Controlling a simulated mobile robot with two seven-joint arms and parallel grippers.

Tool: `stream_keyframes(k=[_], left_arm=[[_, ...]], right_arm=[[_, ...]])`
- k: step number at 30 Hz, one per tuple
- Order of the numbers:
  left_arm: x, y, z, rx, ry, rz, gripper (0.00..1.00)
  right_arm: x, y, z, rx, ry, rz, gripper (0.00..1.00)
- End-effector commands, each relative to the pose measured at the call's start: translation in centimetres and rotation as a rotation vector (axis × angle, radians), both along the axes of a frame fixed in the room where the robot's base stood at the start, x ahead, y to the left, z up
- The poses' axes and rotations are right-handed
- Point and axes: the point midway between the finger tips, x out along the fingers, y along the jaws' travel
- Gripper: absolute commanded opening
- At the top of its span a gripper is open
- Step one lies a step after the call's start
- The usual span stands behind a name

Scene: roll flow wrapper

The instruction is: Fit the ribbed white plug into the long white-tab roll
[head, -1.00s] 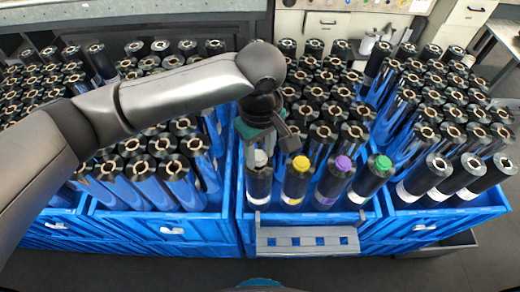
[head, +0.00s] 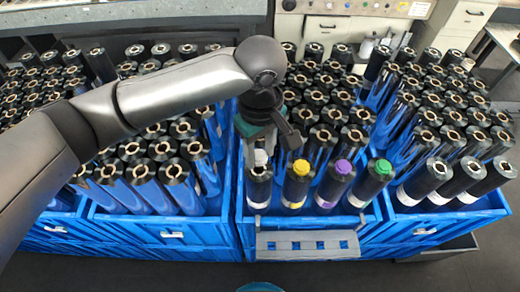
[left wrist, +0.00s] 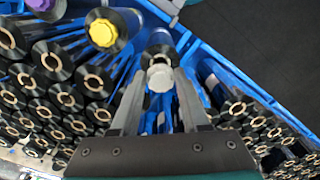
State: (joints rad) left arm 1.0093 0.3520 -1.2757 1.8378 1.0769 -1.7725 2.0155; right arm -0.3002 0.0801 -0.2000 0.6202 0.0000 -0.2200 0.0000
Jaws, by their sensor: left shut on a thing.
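The ribbed white plug (head: 261,157) is between the fingers of my left gripper (head: 263,149). It sits at the top end of the long white-tab roll (head: 259,187), a black upright roll with a white band low down. In the left wrist view the plug (left wrist: 160,77) shows between the two fingers of my gripper (left wrist: 159,84), with the dark roll end (left wrist: 160,55) right beside it. I cannot tell how far the plug is inside the roll's core. My right gripper is out of view.
Rolls with a yellow plug (head: 301,167), a purple plug (head: 343,167) and a green plug (head: 383,167) stand close to the right in the same blue crate (head: 400,222). Many open-cored rolls crowd behind. A grey bracket (head: 307,243) hangs on the crate front.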

Motion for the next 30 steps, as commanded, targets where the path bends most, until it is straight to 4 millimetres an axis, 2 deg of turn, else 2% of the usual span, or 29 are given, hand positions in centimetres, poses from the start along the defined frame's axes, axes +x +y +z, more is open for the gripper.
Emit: stream_keyframes(k=[17, 18, 21, 30], left_arm=[[0.00, 0.00, -0.08, 0.000, 0.000, 0.000, 0.00], [0.00, 0.00, -0.07, 0.000, 0.000, 0.000, 0.48], [0.00, 0.01, -0.08, 0.000, 0.000, 0.000, 0.58], [0.03, 0.00, 0.23, 0.000, 0.000, 0.000, 0.58]], right_arm=[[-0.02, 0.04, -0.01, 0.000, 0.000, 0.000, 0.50], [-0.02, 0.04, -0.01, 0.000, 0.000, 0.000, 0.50], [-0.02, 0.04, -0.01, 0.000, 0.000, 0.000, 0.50], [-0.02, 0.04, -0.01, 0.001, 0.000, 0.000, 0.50]])
